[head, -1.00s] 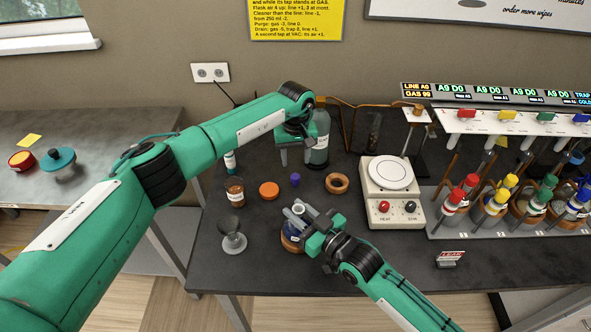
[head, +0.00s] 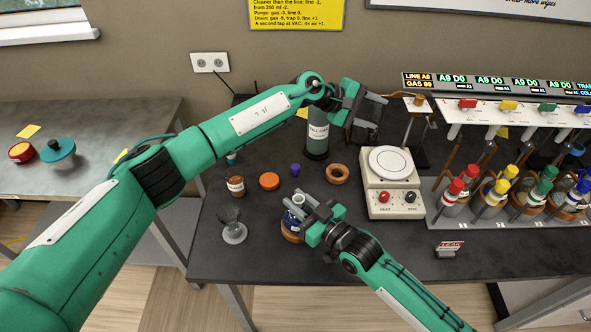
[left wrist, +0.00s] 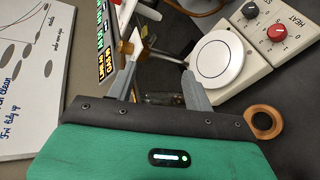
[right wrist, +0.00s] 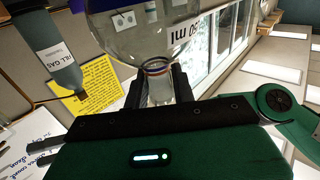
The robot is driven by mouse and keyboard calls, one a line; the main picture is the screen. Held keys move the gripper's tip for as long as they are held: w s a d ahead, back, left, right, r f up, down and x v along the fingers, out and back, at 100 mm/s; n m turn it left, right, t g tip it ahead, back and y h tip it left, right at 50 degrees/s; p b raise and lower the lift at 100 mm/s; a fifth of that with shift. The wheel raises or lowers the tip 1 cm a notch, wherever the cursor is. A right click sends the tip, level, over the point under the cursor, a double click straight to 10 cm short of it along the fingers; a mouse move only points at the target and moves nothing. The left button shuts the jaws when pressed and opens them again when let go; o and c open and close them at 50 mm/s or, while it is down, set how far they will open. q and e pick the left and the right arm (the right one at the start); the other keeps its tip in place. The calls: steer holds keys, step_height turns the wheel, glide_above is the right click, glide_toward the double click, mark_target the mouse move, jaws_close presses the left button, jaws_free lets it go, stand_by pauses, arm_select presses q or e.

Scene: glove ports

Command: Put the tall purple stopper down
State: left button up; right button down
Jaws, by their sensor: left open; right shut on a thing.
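A small purple stopper (head: 295,169) stands on the dark bench, between an orange disc and a cork ring, with no gripper touching it. My left gripper (head: 376,112) is raised to the right of and behind it, near the grey bottle. The left wrist view shows its two fingers (left wrist: 160,88) apart, with nothing held between them. My right gripper (head: 308,206) is shut on the neck of a round flask with blue liquid (head: 291,226), in front of the stopper. The right wrist view shows the clear flask (right wrist: 160,25) with a ml label; its neck is between the fingers.
Around the stopper are the orange disc (head: 269,181), cork ring (head: 337,174), brown bottle (head: 235,186) and grey bottle (head: 317,140). A clear glass piece (head: 232,232) stands at front left. The hotplate (head: 391,195) and a flask rack (head: 455,217) are to the right.

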arm_select(q)
steer(key=w+r+n+t+h, duration=0.3)
steer(key=w+r+n+t, duration=0.2)
steer(key=r+n+t, duration=0.4)
steer(key=w+a+r+n+t+y, duration=0.2)
steer(key=a+n+t, duration=0.1)
steer(key=n, duration=0.3)
steer(key=n+g+y, duration=0.8)
steer(key=n+y, duration=0.7)
steer(key=n, duration=0.3)
glide_toward(296, 167)
steer(key=x, duration=1)
steer(key=shift+w+f, duration=0.1)
steer(key=shift+f, duration=0.2)
steer(key=c, duration=1.1)
